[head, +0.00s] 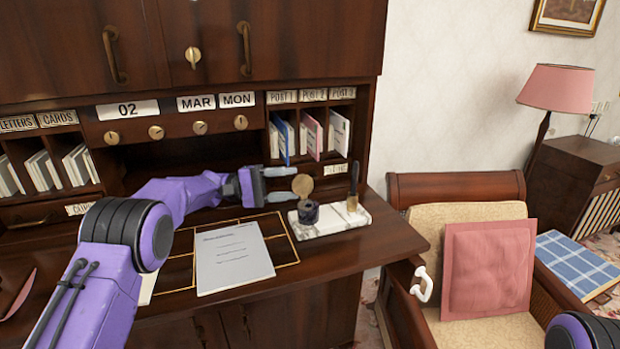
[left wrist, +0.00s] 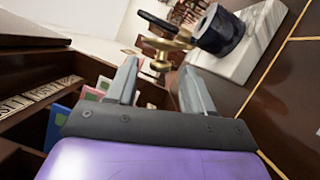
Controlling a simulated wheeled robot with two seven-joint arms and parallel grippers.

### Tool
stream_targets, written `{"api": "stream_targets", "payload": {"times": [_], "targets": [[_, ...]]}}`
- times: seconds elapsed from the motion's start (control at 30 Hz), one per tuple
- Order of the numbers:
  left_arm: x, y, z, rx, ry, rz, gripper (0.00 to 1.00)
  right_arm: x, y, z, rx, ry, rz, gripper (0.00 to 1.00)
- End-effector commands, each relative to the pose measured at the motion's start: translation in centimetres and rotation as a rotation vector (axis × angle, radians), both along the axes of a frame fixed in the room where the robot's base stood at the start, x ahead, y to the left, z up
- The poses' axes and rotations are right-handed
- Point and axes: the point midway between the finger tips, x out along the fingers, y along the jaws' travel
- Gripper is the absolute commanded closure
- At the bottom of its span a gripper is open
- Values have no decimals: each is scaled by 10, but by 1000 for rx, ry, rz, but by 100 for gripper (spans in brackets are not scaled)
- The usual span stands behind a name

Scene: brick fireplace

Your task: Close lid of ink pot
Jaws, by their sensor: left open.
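The ink pot (head: 308,213) is a small dark blue-black pot on a white marble stand (head: 340,220) on the desk. Its round brass lid (head: 303,186) stands up open above the back of the pot. In the left wrist view, the pot (left wrist: 220,32) lies beyond my fingers, with the brass lid (left wrist: 168,48) seen nearly edge-on. My left gripper (head: 293,184) is open and comes in from the left, its fingertips close to the lid. In the left wrist view, its fingertips (left wrist: 160,68) are apart with the lid ahead of them; contact cannot be told. My right gripper is not in view.
A pen (head: 354,178) stands upright in a brass holder on the stand's right. Papers (head: 233,257) lie on the desk in front of my left arm. Letter slots (head: 312,135) rise behind the gripper. A chair with a pink cushion (head: 487,268) is at right.

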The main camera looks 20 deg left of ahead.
Motion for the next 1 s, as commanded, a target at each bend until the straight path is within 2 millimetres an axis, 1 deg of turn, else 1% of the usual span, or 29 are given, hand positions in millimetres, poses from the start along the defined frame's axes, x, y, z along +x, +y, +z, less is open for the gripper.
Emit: {"api": "stream_targets", "payload": {"times": [0.03, 0.1, 0.2, 0.33, 0.57, 0.67, 0.7, 0.73, 1.0], "targets": [[2, -12, 5, -1, 1, -3, 48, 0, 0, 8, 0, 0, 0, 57], [5, -25, 6, 0, 0, -1, 48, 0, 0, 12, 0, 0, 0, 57], [9, -40, 6, 0, -1, -1, 48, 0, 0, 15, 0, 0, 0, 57], [11, -48, 6, -1, -2, 0, 48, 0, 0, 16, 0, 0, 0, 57], [12, -50, 5, -1, -2, 1, 48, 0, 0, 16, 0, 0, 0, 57], [12, -50, 5, -1, -2, 1, 77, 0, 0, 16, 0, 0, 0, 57], [12, -50, 5, -1, -2, 1, 90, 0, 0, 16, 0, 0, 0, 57], [12, -50, 5, -1, -2, 1, 100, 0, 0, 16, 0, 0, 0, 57], [11, -50, 7, 7, -13, 0, 100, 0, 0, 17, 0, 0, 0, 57]]}}
